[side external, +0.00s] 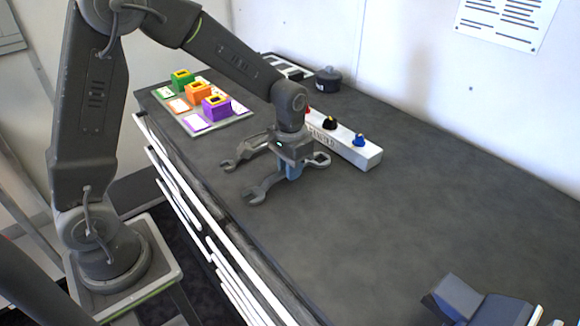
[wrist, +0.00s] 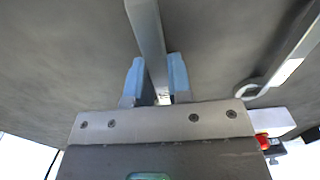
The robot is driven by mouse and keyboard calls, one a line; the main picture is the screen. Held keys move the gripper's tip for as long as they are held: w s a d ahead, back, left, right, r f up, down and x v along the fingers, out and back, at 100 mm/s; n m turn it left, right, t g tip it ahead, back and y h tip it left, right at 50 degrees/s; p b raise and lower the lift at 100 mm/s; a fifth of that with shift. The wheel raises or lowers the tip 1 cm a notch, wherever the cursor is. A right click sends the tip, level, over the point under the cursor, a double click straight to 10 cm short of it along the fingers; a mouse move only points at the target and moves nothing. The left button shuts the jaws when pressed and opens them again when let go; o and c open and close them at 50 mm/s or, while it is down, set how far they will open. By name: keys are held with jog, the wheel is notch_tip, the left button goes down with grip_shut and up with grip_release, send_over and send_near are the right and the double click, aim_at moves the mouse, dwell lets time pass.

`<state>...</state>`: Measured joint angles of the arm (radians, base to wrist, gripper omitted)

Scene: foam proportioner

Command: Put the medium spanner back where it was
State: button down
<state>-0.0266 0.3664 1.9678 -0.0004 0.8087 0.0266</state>
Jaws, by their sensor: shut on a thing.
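My gripper (side external: 292,174) is shut on a grey metal spanner (side external: 262,189), taken here as the medium spanner; the views do not settle its size. Its open jaw points to the lower left and a ring end shows right of the fingers in the side view. In the wrist view the blue fingertips (wrist: 155,78) clasp its bar (wrist: 147,30). I cannot tell if it touches the worktop. A second spanner (side external: 236,160) lies behind it on the dark worktop, partly hidden by my gripper. In the wrist view a spanner's ring end (wrist: 250,89) shows at the right.
A white box with coloured knobs (side external: 358,157) stands just behind my gripper. A board (side external: 236,121) with green, orange and purple blocks is at the back left. A dark round pot (side external: 328,80) stands behind. A blue-grey object (side external: 462,299) is front right.

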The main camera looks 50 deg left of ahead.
jog(key=shift+f, duration=0.15)
jog(key=c, duration=1.1)
grip_release()
jog(key=shift+o, duration=0.2)
notch_tip(320, 180, up, 11)
jog(key=s+r+t, duration=0.2)
jog(key=s, duration=0.7)
jog(key=s+d+r+t, duration=0.1)
jog(key=s+r+t, duration=0.2)
jog(key=s, duration=0.7)
jog(key=shift+t, duration=0.3)
